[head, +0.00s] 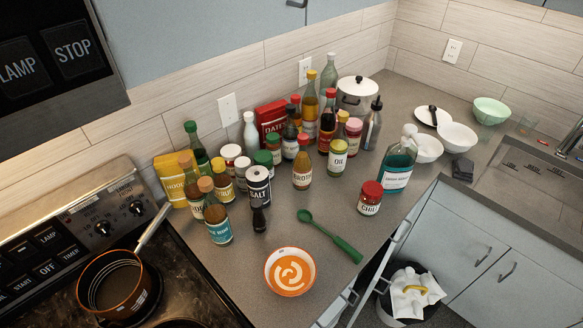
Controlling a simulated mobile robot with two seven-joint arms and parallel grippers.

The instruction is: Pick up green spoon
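The green spoon (330,235) lies flat on the grey counter, between an orange bowl and the red-lidded chili jar. Its round head points up and left, and its thicker handle end points down and right toward the counter's front edge. Nothing covers it. Neither of my grippers shows in the head view.
The orange bowl (290,271) with a white swirl stands just left of and below the spoon. The chili jar (370,198) and a blue bottle (396,163) stand to the right. Several bottles and a salt can (258,186) crowd behind. A pan (113,286) sits on the stove.

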